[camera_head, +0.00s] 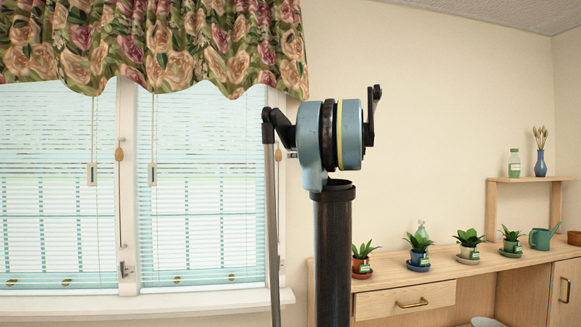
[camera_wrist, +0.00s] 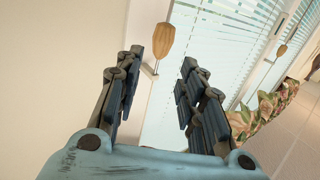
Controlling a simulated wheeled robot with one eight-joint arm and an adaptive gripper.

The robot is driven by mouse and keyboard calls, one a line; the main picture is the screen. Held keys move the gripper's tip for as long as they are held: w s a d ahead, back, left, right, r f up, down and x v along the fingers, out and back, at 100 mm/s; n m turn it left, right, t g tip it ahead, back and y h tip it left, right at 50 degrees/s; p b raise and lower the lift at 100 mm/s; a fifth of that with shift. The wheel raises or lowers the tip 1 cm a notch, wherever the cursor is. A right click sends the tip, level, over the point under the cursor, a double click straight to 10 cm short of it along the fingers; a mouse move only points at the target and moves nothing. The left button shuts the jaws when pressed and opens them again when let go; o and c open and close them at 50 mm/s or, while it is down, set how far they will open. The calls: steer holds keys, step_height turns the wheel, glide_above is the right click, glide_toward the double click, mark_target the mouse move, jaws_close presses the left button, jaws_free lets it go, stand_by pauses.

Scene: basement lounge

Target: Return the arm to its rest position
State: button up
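My gripper (camera_wrist: 158,68) shows in the wrist view with its two dark, jointed fingers apart. No object is held between them. A wooden blind-cord pull (camera_wrist: 164,40) appears beyond the fingertips; I cannot tell how far off it is. In the head view my arm (camera_head: 333,250) stands upright right of the window, with a blue and black joint on top. My gripper cannot be made out in the head view.
The window with blinds (camera_head: 200,190) and a floral valance (camera_head: 160,45) is at left. A wooden cabinet (camera_head: 480,273) at right bears several potted plants, a teal watering can (camera_head: 544,236) and a small shelf (camera_head: 525,180) with a bottle and vase. The wall above is bare.

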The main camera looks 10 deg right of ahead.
steer(key=s+a+f+g+h, duration=0.1)
steer(key=s+a+f+g, duration=0.2)
steer(key=s+a+f, duration=0.35)
steer(key=s+a+f+m+g, duration=0.1)
steer(key=s+a+f+g, duration=0.15)
steer(key=s+f, duration=0.6)
steer(key=s+a+f+g+h, duration=0.1)
steer(key=s+a+f+g, duration=0.1)
steer(key=s+a+f, duration=0.6)
steer(key=s+d+f+m+g+h, duration=0.1)
steer(key=s+d+f+h, duration=0.1)
steer(key=s+f, duration=0.6)
steer(key=s+d+f+m+g+h, duration=0.2)
steer(key=s+f, duration=0.6)
steer(key=f, duration=0.5)
steer(key=s+d+f+m+g+h, duration=0.2)
steer(key=s+d+f+h, duration=0.2)
steer(key=s+d+f, duration=0.2)
step_height(320, 180, down, 5)
steer(key=shift+s+r, duration=0.2)
steer(key=shift+s, duration=0.8)
steer(key=shift+w+d+f, duration=0.1)
steer(key=shift+w+f, duration=0.1)
steer(key=shift+w, duration=0.3)
